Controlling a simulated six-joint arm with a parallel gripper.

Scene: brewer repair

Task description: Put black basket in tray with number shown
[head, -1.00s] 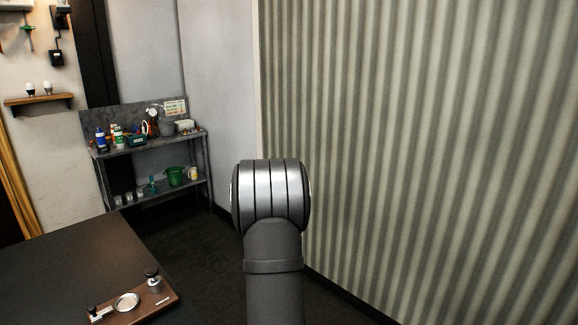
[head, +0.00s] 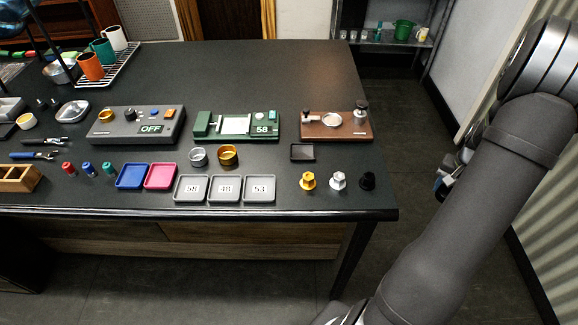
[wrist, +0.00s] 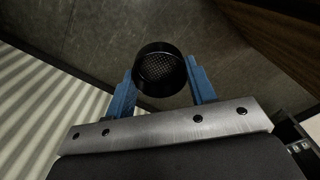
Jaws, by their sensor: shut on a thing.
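My gripper (wrist: 160,92) is shut on the black basket (wrist: 150,74), a round cup with a mesh bottom, in the wrist view. The green scale (head: 205,124) has a display (head: 262,130) that reads 58. Three grey trays lie in a row near the front edge: tray 58 (head: 190,199), tray 48 (head: 225,199) and tray 53 (head: 260,199). All three look empty.
A silver basket (head: 198,156) and a gold basket (head: 228,155) stand behind the trays. Gold (head: 308,181), silver (head: 338,181) and black (head: 367,181) knob-like parts stand to their right. Blue (head: 131,177) and pink (head: 160,177) trays lie left.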

